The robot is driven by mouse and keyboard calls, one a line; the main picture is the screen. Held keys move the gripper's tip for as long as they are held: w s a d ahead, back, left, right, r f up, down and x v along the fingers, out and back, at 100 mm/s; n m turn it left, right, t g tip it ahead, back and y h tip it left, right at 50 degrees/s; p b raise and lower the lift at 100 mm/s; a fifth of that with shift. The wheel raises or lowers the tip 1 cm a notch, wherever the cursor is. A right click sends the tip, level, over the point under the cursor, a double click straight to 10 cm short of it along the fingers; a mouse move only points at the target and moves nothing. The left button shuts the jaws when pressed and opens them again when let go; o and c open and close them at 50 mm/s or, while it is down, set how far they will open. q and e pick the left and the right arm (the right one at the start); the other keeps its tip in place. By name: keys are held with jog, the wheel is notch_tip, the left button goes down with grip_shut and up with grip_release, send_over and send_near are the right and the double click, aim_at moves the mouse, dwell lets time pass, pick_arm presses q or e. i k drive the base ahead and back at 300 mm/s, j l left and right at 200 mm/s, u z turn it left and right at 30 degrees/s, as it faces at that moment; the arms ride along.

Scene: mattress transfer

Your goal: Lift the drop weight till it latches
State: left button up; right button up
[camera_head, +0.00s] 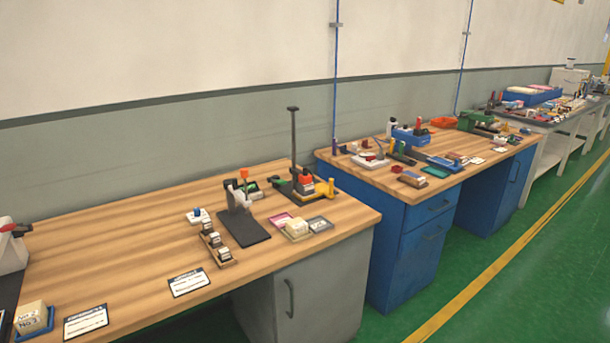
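A small stand with a tall dark post (294,140) is at the back right of the nearest wooden bench. A red-orange block (305,181) sits low beside the post and may be the drop weight, but it is too small to tell. The stand has a dark base (288,190), and a yellow piece (331,187) shows at its right. I cannot make out a latch. Neither of my grippers is in view.
The nearest wooden bench (130,240) holds a grey fixture on a dark plate (246,230), a row of small blocks (216,244), printed cards (188,282) and a white container (10,252). A blue-cabinet bench (400,240) stands beyond. Green floor (520,290) is clear at right.

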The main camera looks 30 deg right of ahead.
aim_at(304, 178)
jog(key=i+l+u, duration=0.1)
jog(key=l, duration=0.3)
jog(key=i+l+u, duration=0.1)
jog(key=l, duration=0.25)
jog(key=i+l+u, duration=0.1)
jog(key=l, duration=0.3)
